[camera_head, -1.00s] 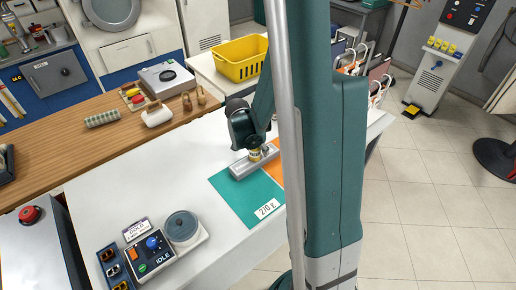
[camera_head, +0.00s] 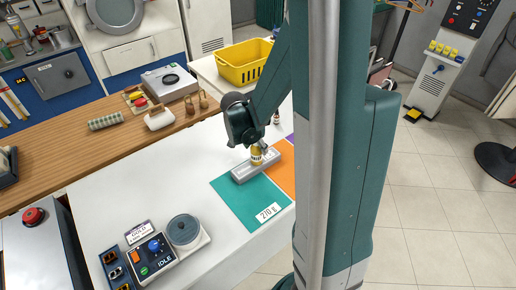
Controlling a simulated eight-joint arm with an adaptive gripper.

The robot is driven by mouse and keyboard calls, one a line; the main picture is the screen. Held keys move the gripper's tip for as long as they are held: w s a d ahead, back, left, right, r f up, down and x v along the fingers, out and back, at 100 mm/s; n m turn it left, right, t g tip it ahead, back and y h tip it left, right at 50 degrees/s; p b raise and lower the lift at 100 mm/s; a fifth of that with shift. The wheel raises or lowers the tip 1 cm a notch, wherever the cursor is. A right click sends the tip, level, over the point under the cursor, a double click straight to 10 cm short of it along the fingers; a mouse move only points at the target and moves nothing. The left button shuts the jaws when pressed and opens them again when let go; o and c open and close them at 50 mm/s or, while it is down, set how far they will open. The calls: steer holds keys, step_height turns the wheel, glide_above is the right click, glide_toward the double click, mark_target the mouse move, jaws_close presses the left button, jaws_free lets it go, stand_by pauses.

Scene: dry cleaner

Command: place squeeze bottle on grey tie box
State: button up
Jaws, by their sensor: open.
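The squeeze bottle (camera_head: 256,158), small and yellow with a pale band, stands upright on the grey tie box (camera_head: 240,174), a long shallow grey tray-like box. The box lies across the back edge of the teal mat (camera_head: 243,197) and the orange mat (camera_head: 284,173). My gripper (camera_head: 258,147) is just above the bottle, with its fingers around or beside the bottle's top. It is open. The wrist partly hides the bottle's top, and I cannot tell whether a finger touches it.
The white table is clear to the left. A control box (camera_head: 150,255) and a round grey device (camera_head: 183,230) stand at its front. A yellow basket (camera_head: 244,62) is behind. My own arm column hides the table's right side. A small bottle (camera_head: 276,117) stands behind my gripper.

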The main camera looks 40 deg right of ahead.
mark_target(253, 150)
steer(key=shift+p+v, duration=0.35)
steer(key=shift+v, duration=2.65)
steer(key=s+a+r+n+t+y, duration=0.1)
steer(key=s+a+r+n, duration=0.3)
steer(key=a, duration=0.4)
steer(key=s+a+r+n+t+y, duration=0.2)
steer(key=s+a+r+n+t, duration=0.1)
steer(key=s+a+r+n, duration=0.2)
steer(key=s+a+r+n+t+y, duration=0.1)
steer(key=s+a+r+n+t, duration=0.1)
steer(key=s+a+r+n, duration=0.3)
steer(key=a+r+n, duration=0.1)
steer(key=a+r, duration=0.2)
steer(key=a, duration=0.3)
steer(key=shift+s+a+n, duration=0.25)
steer(key=shift+a+n, duration=0.1)
steer(key=shift+n, duration=0.05)
